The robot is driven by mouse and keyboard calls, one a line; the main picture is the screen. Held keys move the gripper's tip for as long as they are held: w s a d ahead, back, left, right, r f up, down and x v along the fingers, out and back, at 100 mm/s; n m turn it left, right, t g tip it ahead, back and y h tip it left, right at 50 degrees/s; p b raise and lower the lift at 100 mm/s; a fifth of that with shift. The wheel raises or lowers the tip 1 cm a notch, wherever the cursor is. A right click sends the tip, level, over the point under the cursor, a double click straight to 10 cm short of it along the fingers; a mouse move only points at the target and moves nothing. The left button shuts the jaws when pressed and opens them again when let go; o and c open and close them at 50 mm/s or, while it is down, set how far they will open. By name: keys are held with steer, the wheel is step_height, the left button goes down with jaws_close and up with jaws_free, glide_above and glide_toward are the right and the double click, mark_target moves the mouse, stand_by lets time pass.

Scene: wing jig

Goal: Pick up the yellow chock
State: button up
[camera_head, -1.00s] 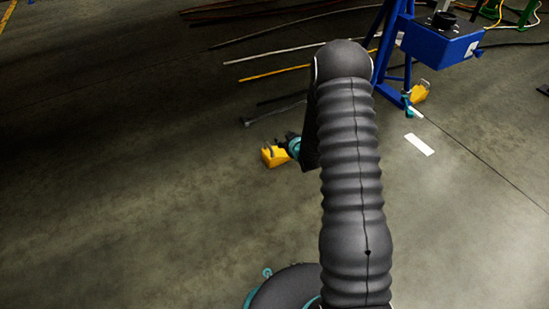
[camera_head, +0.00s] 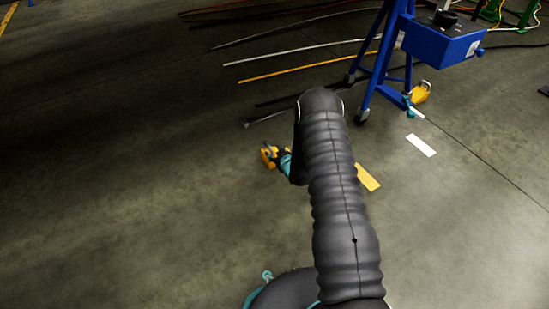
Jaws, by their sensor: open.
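A small yellow chock (camera_head: 266,158) with a grey handle sits on the concrete floor, left of my arm. My gripper (camera_head: 274,157) is at the chock's right side and overlaps it in the picture. The dark fingers are small and partly hidden by the wrist, and I cannot tell whether they touch the chock. A second yellow chock (camera_head: 421,92) sits on the floor at the upper right, beside a blue stand.
The blue stand (camera_head: 440,42) with legs and a box stands at the upper right. Several long rods and cables lie across the floor behind the chock, among them a yellow rod (camera_head: 290,69). White and yellow floor markings (camera_head: 420,145) lie to the right. The floor at left is clear.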

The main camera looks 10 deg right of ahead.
mark_target(270, 148)
steer(key=shift+b+x, duration=0.45)
steer(key=shift+x, duration=2.4)
steer(key=shift+a+r, duration=0.15)
steer(key=shift+c, duration=0.2)
jaws_close()
steer(key=shift+w+r, duration=0.1)
